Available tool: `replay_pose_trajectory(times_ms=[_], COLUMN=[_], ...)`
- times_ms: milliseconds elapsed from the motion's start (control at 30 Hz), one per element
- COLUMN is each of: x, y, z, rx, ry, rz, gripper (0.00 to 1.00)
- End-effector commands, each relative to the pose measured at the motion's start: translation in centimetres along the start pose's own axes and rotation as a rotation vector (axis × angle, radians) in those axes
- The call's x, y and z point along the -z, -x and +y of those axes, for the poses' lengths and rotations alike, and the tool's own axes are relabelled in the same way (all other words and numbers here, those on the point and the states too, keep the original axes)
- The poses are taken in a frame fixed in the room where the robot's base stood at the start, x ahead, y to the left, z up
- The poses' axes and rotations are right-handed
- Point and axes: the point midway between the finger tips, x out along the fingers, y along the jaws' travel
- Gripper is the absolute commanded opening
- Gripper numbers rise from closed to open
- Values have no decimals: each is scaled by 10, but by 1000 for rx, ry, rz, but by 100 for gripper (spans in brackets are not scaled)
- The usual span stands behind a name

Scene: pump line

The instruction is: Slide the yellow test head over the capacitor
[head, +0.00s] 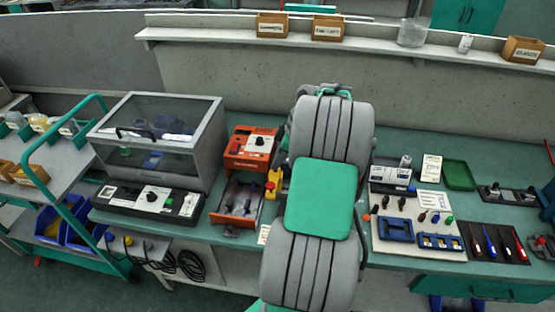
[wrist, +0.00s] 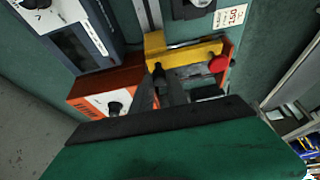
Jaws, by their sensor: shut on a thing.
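The yellow test head (wrist: 185,52) spans the top of an orange-sided fixture in the wrist view, with a red knob (wrist: 218,63) at its right end. It also shows in the head view (head: 273,181), just left of my arm. My gripper (wrist: 160,78) is shut at the yellow head's near edge, its dark fingers touching or overlapping it. In the head view my gripper is hidden behind my arm. I cannot make out the capacitor; my fingers and the yellow head cover part of the fixture.
The orange tester (head: 251,147) with a white dial stands left of my arm, beside a clear-lidded box (head: 160,135). A grey-blue meter (wrist: 75,35) is near the fixture in the wrist view. A parts board (head: 410,212) and screwdriver mat (head: 492,243) lie to the right.

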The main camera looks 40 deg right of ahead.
Motion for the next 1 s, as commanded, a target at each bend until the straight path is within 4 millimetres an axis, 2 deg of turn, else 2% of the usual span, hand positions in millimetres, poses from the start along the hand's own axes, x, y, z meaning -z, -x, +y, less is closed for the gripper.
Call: replay_pose_trajectory(times_ms=[300, 600, 700, 967, 1000], x=[-4, -56, -64, -65, -65], y=[1, 22, 26, 27, 27], z=[0, 1, 0, 0, 0], rx=[-1, -3, -1, 0, 0], ry=[0, -4, -1, 1, 1], rz=[0, 0, 0, 0, 0], gripper=[0, 0, 0, 0, 20])
